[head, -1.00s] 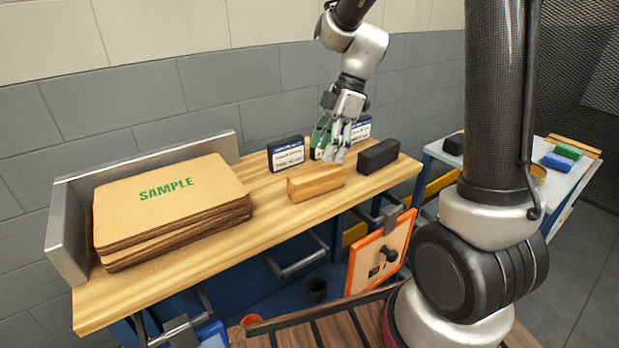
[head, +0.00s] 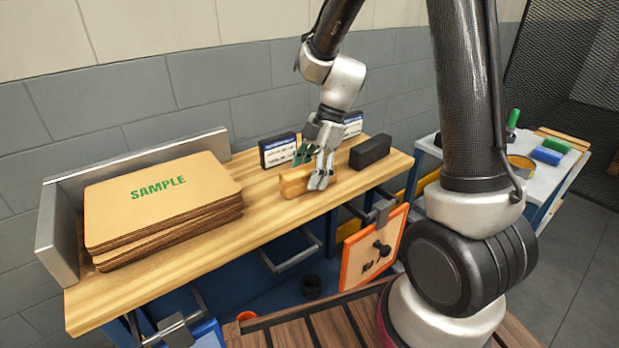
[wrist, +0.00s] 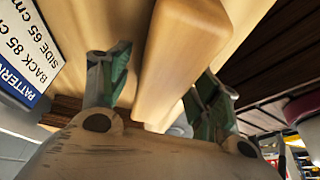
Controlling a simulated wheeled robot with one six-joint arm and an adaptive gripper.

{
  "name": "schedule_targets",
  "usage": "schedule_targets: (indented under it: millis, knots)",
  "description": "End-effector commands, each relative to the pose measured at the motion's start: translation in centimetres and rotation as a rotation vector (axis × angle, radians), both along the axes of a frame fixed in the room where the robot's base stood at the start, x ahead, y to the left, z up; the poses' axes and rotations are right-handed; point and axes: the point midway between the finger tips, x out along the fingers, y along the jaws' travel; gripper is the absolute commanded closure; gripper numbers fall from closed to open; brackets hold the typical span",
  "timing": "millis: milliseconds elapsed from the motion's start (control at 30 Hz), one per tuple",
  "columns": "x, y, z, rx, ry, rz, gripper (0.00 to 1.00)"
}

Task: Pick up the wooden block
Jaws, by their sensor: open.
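The wooden block (head: 294,181) lies on the wooden bench top between a label box and a black block. My gripper (head: 314,168) is down at its right end in the head view, open, with one finger on the far side and one on the near side. In the wrist view the wooden block (wrist: 182,62) runs between the two green-padded fingers of my gripper (wrist: 155,88). A gap shows between the block and the left finger. Whether the right finger touches the block I cannot tell.
The bench (head: 205,250) also carries stacked SAMPLE cardboard (head: 160,205) at left, a black block (head: 370,151) close right of my gripper, and label boxes (head: 278,151) behind. An orange board (head: 372,250) hangs at the front edge. A second table (head: 520,165) stands at right.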

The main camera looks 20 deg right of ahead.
Motion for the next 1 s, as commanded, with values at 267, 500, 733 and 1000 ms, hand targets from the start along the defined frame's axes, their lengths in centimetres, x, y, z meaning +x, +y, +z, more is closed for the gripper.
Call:
schedule_targets:
  millis: [267, 500, 733, 1000]
  knots:
    - [0.0, 0.0, 0.0, 0.0, 0.0, 0.0, 0.79]
    - [0.0, 0.0, 0.1, 0.0, 0.0, 0.0, 0.95]
    - [0.1, 0.0, 1.8, 0.002, -0.004, 0.0, 0.95]
    - [0.1, 0.0, 7.5, 0.0, -0.006, 0.001, 0.95]
